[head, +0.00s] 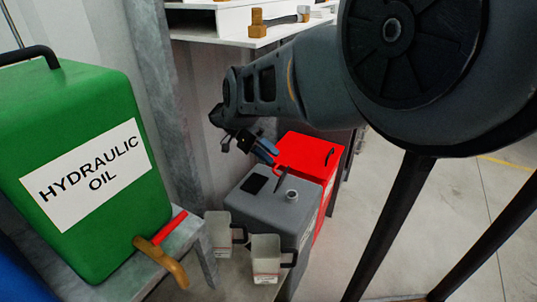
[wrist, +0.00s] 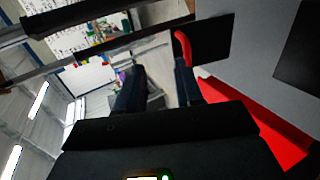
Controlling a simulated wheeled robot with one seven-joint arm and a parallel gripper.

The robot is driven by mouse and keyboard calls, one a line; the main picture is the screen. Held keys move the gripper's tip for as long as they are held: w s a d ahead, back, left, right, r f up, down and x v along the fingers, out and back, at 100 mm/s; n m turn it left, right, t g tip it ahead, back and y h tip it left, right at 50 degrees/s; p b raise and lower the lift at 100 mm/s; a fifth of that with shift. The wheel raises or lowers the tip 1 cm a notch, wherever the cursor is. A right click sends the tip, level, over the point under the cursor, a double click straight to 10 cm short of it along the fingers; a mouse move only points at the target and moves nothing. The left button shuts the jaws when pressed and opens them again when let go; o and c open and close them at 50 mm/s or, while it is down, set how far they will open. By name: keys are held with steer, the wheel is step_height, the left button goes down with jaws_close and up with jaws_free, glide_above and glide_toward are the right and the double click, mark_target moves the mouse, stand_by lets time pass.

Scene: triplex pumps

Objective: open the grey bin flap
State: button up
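The grey bin (head: 258,212) stands on the floor below my arm in the head view. I cannot tell which part is the flap. My gripper (head: 262,150) is just above the far side of the bin top, pointing down right. In the wrist view its two dark fingers (wrist: 160,88) are apart with nothing visibly held between them. A dark flat panel (wrist: 214,42) crosses beyond the fingertips; contact is unclear.
A red bin (head: 310,158) with a black handle stands right behind the grey one. Two small pale jugs (head: 265,258) stand in front. A green hydraulic oil container (head: 80,165) with a tap is at left. A shelf (head: 265,32) is above; open floor lies right.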

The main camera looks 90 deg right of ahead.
steer(key=s+d+r+p, duration=0.1)
steer(key=s+r+p, duration=0.6)
steer(key=s+p, duration=0.2)
steer(key=s, duration=0.2)
steer(key=shift+s+p, duration=0.3)
steer(key=shift+p, duration=0.1)
steer(key=shift+d, duration=0.15)
